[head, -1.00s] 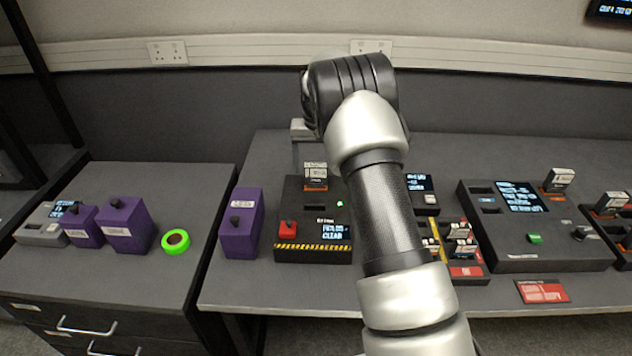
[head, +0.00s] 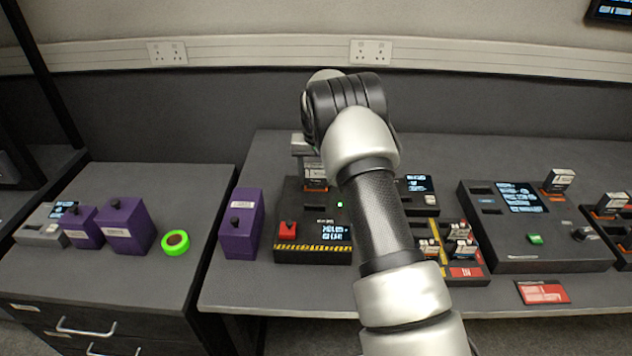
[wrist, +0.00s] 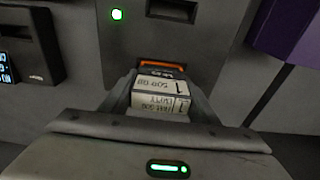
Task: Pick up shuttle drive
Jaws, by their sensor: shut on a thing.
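In the wrist view, a drive (wrist: 158,101) with a white printed label and an orange end stands between the two fingers of my gripper (wrist: 160,97), which is shut on it. The drive's orange end meets the black device with a green light (wrist: 190,45). I cannot tell how deep it sits in the slot. In the head view the drive (head: 315,175) shows at the back of the black device with yellow-black striping (head: 312,254). My arm hides part of the view there.
A purple box (head: 241,225) stands just left of the device. A rack of several small drives (head: 462,250) and a larger black console (head: 530,240) are to the right. A green tape roll (head: 175,242) lies on the left cabinet. Bare bench lies in front.

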